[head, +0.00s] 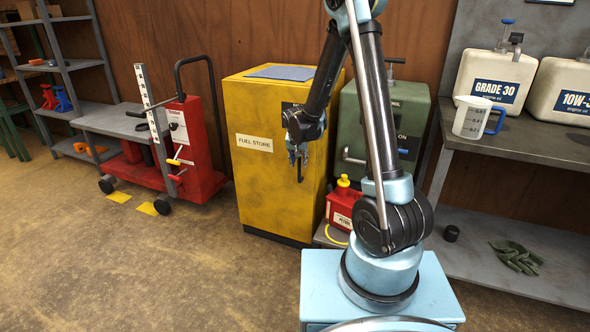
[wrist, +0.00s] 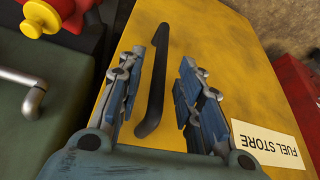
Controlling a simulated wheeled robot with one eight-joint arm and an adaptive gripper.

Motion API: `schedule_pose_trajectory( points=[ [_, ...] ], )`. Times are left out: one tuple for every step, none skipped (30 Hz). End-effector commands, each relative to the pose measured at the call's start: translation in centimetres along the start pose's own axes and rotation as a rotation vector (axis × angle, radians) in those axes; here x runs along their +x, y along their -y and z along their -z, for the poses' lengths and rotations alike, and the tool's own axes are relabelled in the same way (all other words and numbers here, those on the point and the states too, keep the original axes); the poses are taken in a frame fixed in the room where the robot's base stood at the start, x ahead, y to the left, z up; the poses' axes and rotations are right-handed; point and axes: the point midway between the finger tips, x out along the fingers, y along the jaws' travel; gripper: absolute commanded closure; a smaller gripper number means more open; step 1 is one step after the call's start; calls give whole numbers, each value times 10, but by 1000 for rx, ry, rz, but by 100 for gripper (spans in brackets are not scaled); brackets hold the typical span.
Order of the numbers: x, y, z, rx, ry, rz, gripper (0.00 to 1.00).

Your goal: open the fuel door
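The yellow fuel store cabinet (head: 265,180) stands against the back wall, and its door (wrist: 220,65) fills much of the wrist view. The door looks shut. A dark bar handle (wrist: 153,85) runs along the door. My gripper (wrist: 163,62) is open, with one finger on each side of the handle in the wrist view. The fingers are apart from the bar; I cannot tell how far they reach past it.
A green tank (head: 415,125) with a metal lever stands right of the cabinet. A red petrol can (head: 341,208) with a yellow cap sits low between them. A red lift (head: 198,150) stands to the left. Floor in front of the cabinet (head: 180,275) is clear.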

Motion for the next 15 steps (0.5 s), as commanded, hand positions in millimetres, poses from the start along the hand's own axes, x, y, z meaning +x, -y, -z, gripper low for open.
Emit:
schedule_pose_trajectory(
  points=[
    [6,0,0,0,0,0,67],
    [10,0,0,0,0,0,67],
    [15,0,0,0,0,0,67],
    [18,0,0,0,0,0,67],
    [21,0,0,0,0,0,67],
    [26,0,0,-1,0,0,67],
    [29,0,0,-1,0,0,67],
    [31,0,0,-1,0,0,67],
    [35,0,0,0,0,0,67],
    [37,1,0,0,0,0,67],
    [40,1,0,0,0,0,67],
    [42,1,0,0,0,0,67],
    [44,0,0,0,0,0,67],
    [45,0,0,0,0,0,67],
    [47,0,0,0,0,0,67]
  ],
)
